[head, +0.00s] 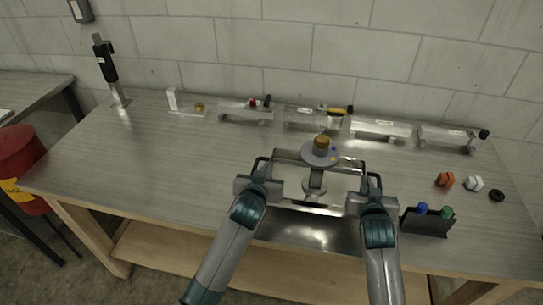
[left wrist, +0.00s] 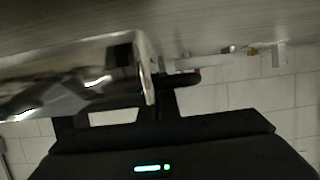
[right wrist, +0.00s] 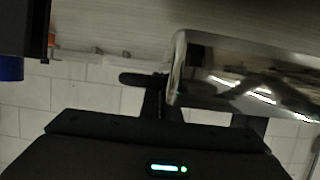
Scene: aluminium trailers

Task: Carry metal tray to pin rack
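The shiny metal tray (head: 330,208) is at the front middle of the bench, in front of my body; I cannot tell whether it touches the bench. A grey disc with a brass-coloured knob (head: 321,143) rises over its middle. My left gripper (head: 262,168) is at the tray's left end and my right gripper (head: 375,183) at its right end. In both wrist views the dark fingers are apart, with the tray's end (left wrist: 142,65) (right wrist: 180,70) between or in front of them; firm contact is not visible. A dark rack (head: 427,226) with blue and green pins stands right of the tray.
Several aluminium pieces line the bench's back, including a clear-looking block (head: 245,112). An orange part (head: 445,180), a white nut (head: 474,184) and a black ring (head: 496,196) lie at the right. A black upright tool (head: 105,62) stands back left. The left bench top is clear.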

